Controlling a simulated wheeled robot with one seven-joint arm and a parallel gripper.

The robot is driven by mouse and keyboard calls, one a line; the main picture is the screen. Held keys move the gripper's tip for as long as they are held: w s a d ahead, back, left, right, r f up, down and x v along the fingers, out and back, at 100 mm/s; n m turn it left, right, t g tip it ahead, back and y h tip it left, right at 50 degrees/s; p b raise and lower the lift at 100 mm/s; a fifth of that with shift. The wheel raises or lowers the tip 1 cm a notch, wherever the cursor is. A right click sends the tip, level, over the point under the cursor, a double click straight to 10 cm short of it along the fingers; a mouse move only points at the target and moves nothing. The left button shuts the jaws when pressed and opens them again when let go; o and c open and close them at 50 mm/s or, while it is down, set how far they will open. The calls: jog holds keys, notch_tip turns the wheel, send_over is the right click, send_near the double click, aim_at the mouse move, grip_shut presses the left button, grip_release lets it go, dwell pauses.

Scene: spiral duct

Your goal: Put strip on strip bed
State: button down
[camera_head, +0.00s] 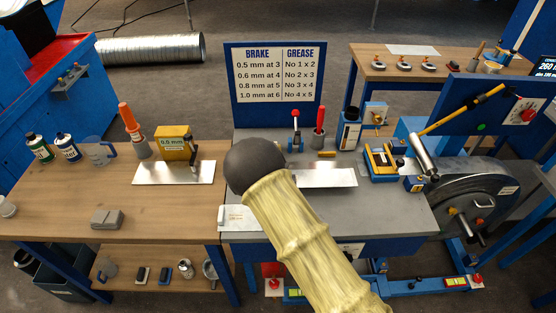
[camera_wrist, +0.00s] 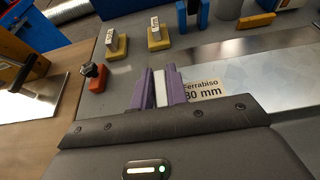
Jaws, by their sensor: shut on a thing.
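A flat shiny metal strip (camera_head: 328,177) lies over the grey bench top in the head view, its left part hidden behind my arm. In the wrist view the strip (camera_wrist: 270,65) runs to the right edge, with a label reading "Ferrabiso" and "80 mm" near my gripper. My gripper (camera_wrist: 160,72) has its purple fingers shut on a narrow pale piece at the strip's left end. In the head view my gripper is hidden by my arm. I cannot tell whether the strip touches the surface beneath, and I cannot clearly pick out the strip bed.
Another metal sheet (camera_head: 174,172) lies on the wooden bench. An orange-based knob (camera_wrist: 96,77) and yellow-based blocks (camera_wrist: 158,38) stand near my gripper. A blue-yellow device (camera_head: 381,163) stands right of the strip. A brake and grease chart (camera_head: 276,85) stands behind.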

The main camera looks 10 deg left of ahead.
jog(key=w, duration=0.2)
jog(key=w+a+p, duration=0.1)
jog(key=w, duration=0.2)
jog(key=w+a, duration=0.1)
jog(key=w, duration=0.1)
jog(key=shift+w, duration=0.3)
jog(key=shift+w, duration=0.3)
jog(key=shift+a+f+p, duration=0.1)
jog(key=shift+f+p, duration=0.8)
jog(key=shift+f, duration=0.85)
jog(key=c, duration=1.4)
grip_release()
jog(key=shift+f, duration=0.1)
